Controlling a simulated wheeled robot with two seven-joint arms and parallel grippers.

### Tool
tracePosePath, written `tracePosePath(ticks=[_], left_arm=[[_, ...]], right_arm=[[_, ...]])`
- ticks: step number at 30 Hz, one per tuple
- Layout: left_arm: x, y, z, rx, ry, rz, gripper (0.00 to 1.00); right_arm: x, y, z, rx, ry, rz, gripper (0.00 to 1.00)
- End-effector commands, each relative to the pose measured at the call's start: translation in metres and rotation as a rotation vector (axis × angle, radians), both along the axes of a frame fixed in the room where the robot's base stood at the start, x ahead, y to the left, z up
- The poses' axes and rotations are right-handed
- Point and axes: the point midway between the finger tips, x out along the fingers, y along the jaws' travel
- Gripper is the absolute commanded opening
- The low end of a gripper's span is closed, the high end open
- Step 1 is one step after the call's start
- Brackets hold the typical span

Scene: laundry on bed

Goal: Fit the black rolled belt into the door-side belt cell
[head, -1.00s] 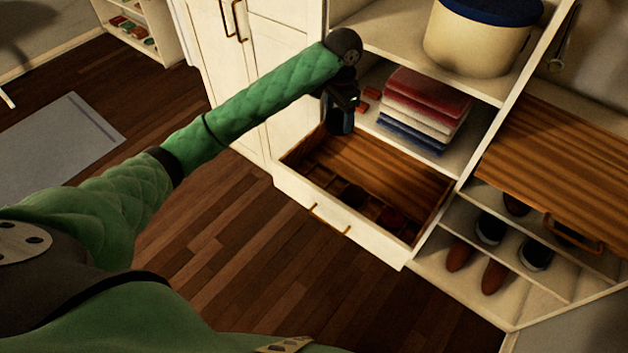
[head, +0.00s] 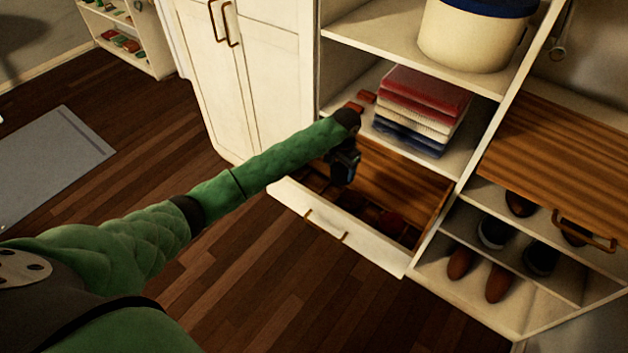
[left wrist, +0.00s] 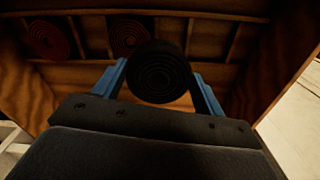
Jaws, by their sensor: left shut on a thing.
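The black rolled belt (left wrist: 158,72) is between the blue fingers of my left gripper (left wrist: 160,85) in the left wrist view. The gripper is shut on it and holds it above the drawer's interior. In the head view my left gripper (head: 342,172) points down into the open drawer (head: 283,198), toward its left part. The belt itself is too dark to make out there. The drawer has wooden divider cells (left wrist: 92,36) along one side. A red rolled belt (left wrist: 47,40) and a brown rolled belt (left wrist: 128,36) lie in cells. My right gripper is not in view.
Folded red, white and blue cloths (head: 422,105) lie on the shelf just above the drawer. A cream round box (head: 470,35) stands higher up. Shoes (head: 490,232) stand on racks at the right. Closed white cabinet doors (head: 240,80) stand left of the drawer.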

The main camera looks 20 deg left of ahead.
Motion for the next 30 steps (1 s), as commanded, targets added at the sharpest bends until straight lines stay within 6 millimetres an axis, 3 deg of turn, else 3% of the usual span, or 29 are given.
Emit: tracePosePath(ticks=[9,16,23,30], left_arm=[[0.013,0.059,-0.031,0.002,0.003,0.002,0.44],[0.022,0.093,-0.054,0.001,0.002,0.001,0.44],[0.025,0.103,-0.064,0.001,0.002,-0.001,0.44],[0.025,0.103,-0.090,0.000,0.002,-0.001,0.44]], right_arm=[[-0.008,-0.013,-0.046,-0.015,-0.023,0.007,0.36],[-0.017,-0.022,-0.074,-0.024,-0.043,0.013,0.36],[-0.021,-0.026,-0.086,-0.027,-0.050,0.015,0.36],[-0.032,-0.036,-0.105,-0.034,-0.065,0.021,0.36]])
